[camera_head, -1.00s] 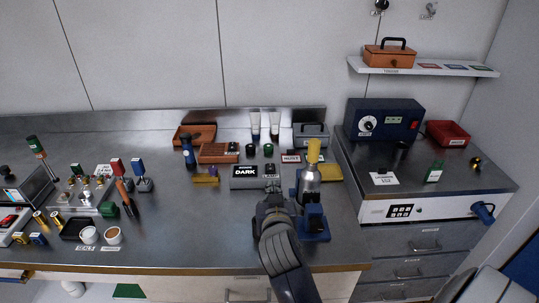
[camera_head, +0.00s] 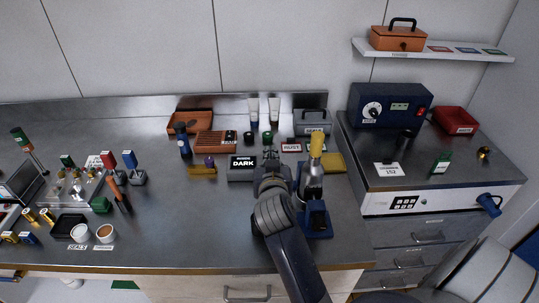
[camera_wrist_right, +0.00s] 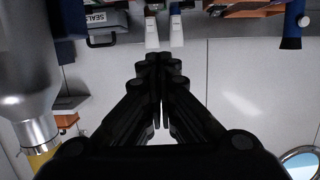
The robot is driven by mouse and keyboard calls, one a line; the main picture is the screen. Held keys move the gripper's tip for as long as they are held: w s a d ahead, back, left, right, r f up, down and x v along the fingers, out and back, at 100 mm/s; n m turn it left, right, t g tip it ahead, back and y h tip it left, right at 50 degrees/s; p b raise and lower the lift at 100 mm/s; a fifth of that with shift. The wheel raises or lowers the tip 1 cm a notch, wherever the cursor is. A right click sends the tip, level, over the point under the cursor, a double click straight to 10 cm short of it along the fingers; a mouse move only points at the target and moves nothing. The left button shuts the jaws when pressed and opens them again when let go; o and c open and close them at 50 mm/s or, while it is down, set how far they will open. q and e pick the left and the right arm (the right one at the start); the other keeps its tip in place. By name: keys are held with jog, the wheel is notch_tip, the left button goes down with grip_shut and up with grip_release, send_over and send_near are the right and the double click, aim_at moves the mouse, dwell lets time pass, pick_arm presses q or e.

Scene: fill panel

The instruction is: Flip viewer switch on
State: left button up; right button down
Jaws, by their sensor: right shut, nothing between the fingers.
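The viewer is a grey box (camera_head: 240,176) on the bench with a black display reading "DARK" (camera_head: 243,162). My right gripper (camera_head: 270,157) is shut and empty, reaching forward at the right end of the viewer. In the head view it overlaps that end, and I cannot tell whether it touches. The switch cannot be made out; the gripper may cover it. In the right wrist view the fingers (camera_wrist_right: 160,62) are together with nothing between them. My left gripper is not in view.
A blue-based device with a silver body and yellow top (camera_head: 314,180) stands close right of my right arm. Behind are white-and-dark tubes (camera_head: 274,110) and a grey "SEALS" case (camera_head: 312,122). A brown tray (camera_head: 190,123) is back left.

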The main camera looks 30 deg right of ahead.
jog(key=p+x, duration=0.1)
jog(key=x, duration=0.6)
jog(key=shift+w+d+r+p, duration=0.1)
jog(key=shift+w+d+p, duration=0.1)
jog(key=shift+w+p, duration=0.15)
notch_tip(320, 180, down, 3)
jog(key=shift+s+r, duration=0.1)
jog(key=shift+a+f, duration=0.1)
jog(key=shift+f, duration=0.45)
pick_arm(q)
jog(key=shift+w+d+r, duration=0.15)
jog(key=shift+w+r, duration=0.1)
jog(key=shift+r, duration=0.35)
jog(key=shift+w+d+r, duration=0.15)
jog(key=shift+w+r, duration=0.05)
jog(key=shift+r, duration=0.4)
pick_arm(e)
jog(key=shift+f, duration=0.15)
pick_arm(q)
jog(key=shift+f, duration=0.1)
